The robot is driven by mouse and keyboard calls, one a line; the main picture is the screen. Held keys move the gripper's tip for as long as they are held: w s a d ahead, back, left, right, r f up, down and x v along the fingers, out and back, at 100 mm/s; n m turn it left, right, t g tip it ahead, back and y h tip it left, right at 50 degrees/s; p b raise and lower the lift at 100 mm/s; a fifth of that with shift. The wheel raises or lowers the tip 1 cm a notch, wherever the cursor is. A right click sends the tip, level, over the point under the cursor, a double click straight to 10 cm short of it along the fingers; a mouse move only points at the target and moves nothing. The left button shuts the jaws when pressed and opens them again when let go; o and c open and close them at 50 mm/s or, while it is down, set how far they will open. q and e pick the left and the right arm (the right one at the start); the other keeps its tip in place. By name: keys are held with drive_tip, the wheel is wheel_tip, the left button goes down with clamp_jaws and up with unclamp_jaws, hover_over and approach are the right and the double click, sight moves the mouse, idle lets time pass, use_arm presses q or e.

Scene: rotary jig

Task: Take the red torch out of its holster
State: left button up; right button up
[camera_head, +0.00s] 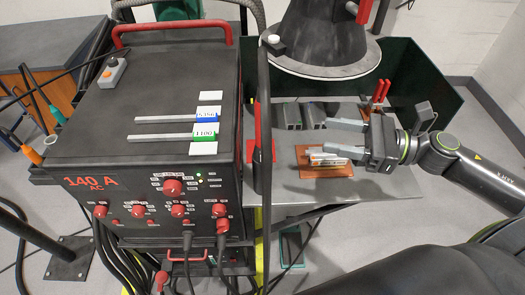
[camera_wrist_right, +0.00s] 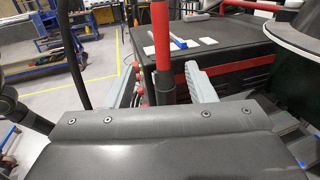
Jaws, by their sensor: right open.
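The red torch (camera_head: 257,128) stands upright beside the right side of the welding machine, in a dark holster with a red part at its foot (camera_head: 262,153). In the right wrist view the torch (camera_wrist_right: 162,35) shows as a red rod with a dark lower part, lying between the two fingers in the picture. My right gripper (camera_head: 319,138) is open and empty, its fingers pointing left at the torch from the right, with a gap between. It also shows in the right wrist view (camera_wrist_right: 168,78). My left gripper is not in view.
The welding machine (camera_head: 110,115) fills the left. A grey table (camera_head: 240,202) below my right gripper holds a brown plate (camera_head: 335,169), dark blocks (camera_head: 302,114) and red-handled pliers (camera_head: 380,92). A dark cone (camera_head: 318,35) hangs behind. A dark pole passes close to the torch.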

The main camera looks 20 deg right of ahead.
drive_tip(key=p, duration=0.3)
approach(263, 121)
drive_tip(key=shift+w+a+f, duration=0.9)
drive_tip(key=shift+w+a, duration=1.15)
drive_tip(key=shift+a, duration=0.2)
drive_tip(key=p+x, duration=0.1)
drive_tip(key=x, duration=0.2)
drive_tip(key=shift+w+a+p, duration=0.1)
drive_tip(key=shift+w+p, duration=0.1)
drive_tip(key=shift+p, duration=0.2)
drive_tip(key=shift+w+a+f, duration=0.15)
drive_tip(key=shift+w+a, duration=0.1)
drive_tip(key=shift+a, duration=0.2)
drive_tip(key=c, duration=1)
drive_tip(key=shift+r, duration=0.25)
drive_tip(key=shift+c, duration=0.2)
